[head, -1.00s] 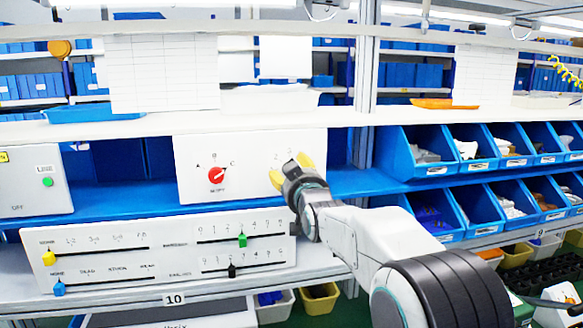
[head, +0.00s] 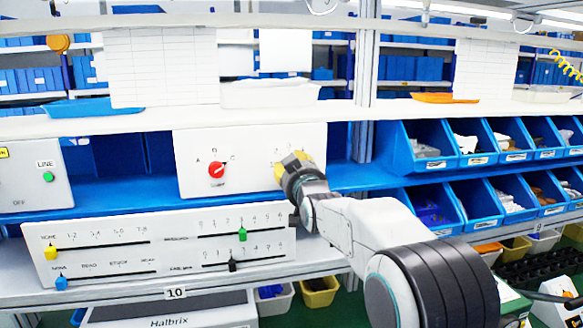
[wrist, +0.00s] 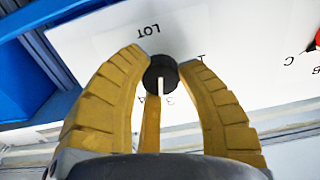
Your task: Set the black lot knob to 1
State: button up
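The black lot knob (wrist: 160,75) sits on a white panel in the wrist view, beside the upside-down word LOT. Its white pointer line points down in that view, close to the mark 3. My gripper (wrist: 165,62) has its yellow fingers on either side of the knob, and the tips appear to touch it. In the head view my gripper (head: 293,162) is at the right part of the white panel (head: 250,155) and hides the knob.
A red knob (head: 216,169) is on the same panel to the left. A slider panel (head: 120,225) lies below. A grey box with a green button (head: 48,176) stands at the far left. Blue bins (head: 425,165) stand to the right.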

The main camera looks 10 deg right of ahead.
jog(key=shift+f, duration=0.15)
grip_shut()
jog(key=shift+b, duration=0.35)
jog(key=n+b, duration=1)
jog(key=n, duration=1)
jog(key=shift+r, duration=0.2)
jog(key=shift+n, duration=0.5)
jog(key=o, duration=0.8)
grip_release()
jog(key=shift+d, duration=0.1)
